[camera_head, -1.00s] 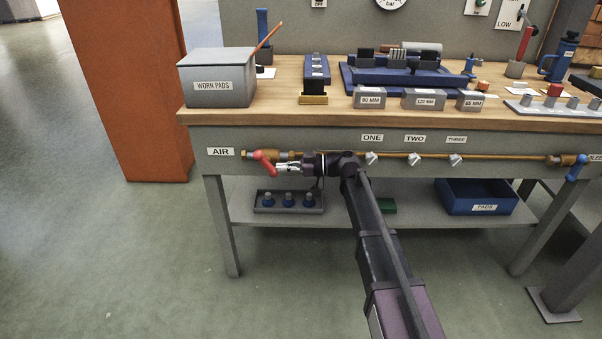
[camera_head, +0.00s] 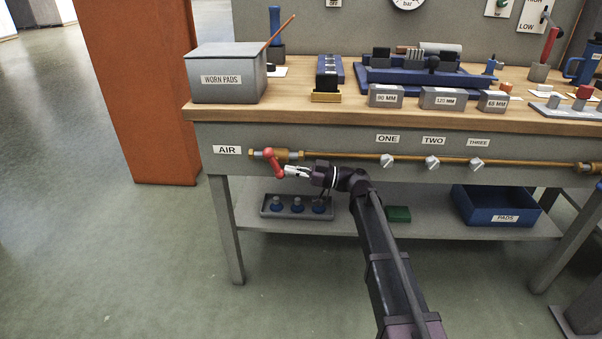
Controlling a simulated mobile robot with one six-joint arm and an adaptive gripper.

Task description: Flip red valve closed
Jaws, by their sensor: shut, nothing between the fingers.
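The red valve handle (camera_head: 273,163) sits at the left end of a brass pipe (camera_head: 345,155) on the bench front, right of the AIR label (camera_head: 227,150). The handle slants steeply down and to the right across the pipe line. My gripper (camera_head: 287,172) points left, its fingertips close to the lower end of the red handle and slightly below the pipe. Its fingers are shut with nothing between them. I cannot tell whether the tips touch the handle.
Several small grey taps (camera_head: 432,163) line the pipe to the right. Below, a shelf (camera_head: 370,228) holds a tray of blue-based pieces (camera_head: 265,212) and a blue PADS bin (camera_head: 500,207). A grey WORN PADS box (camera_head: 228,90) stands on the benchtop. An orange pillar (camera_head: 137,90) rises at left.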

